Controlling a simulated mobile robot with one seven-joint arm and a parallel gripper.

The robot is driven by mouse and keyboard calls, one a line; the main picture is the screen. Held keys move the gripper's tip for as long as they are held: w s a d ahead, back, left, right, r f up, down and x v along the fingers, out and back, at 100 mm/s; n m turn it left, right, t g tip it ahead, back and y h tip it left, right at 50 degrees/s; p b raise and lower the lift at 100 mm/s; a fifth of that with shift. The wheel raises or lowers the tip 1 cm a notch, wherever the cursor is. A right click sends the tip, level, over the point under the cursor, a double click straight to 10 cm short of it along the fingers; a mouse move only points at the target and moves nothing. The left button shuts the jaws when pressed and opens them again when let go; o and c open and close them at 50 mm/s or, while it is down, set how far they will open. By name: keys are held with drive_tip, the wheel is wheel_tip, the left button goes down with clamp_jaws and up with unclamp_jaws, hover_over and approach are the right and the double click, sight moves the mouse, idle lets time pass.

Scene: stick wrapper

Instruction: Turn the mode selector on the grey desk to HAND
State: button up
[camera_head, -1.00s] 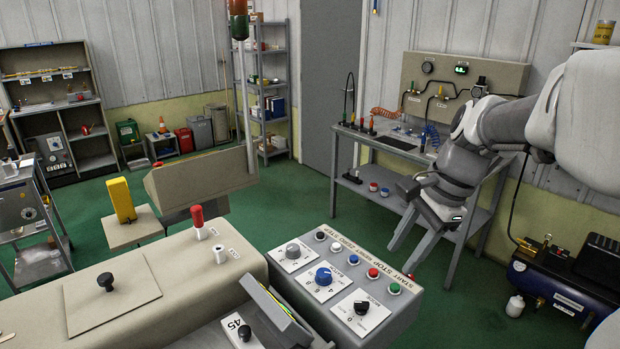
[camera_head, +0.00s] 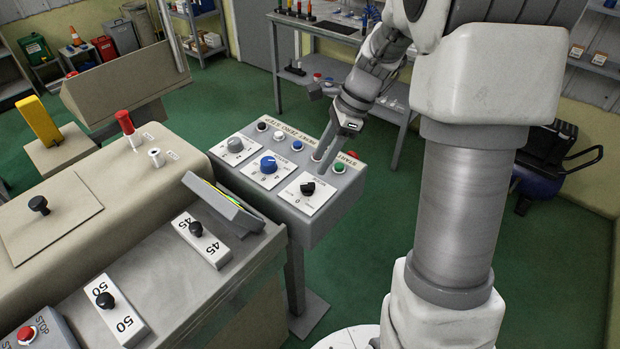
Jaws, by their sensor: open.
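The grey desk (camera_head: 284,210) is a sloped control panel with knobs and buttons on it. A black selector knob (camera_head: 308,188) sits on a white plate at its near right corner; it looks like the mode selector, but its lettering is too small to read surely. A blue knob (camera_head: 268,164) and a grey knob (camera_head: 235,145) sit on white plates further left. My gripper (camera_head: 325,158) is open and empty, pointing down over the panel just behind the black knob. The fingers look apart from the knob; their exact height is hard to judge.
A row of buttons runs along the panel's back edge, including a green one (camera_head: 339,167), partly behind my fingers. A tilted dark box (camera_head: 224,205) stands close left of the panel. A beige console (camera_head: 100,215) with levers lies further left.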

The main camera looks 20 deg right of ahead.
sight(308, 184)
drive_tip(key=x, duration=0.7)
drive_tip(key=shift+a+f, duration=0.1)
clamp_jaws()
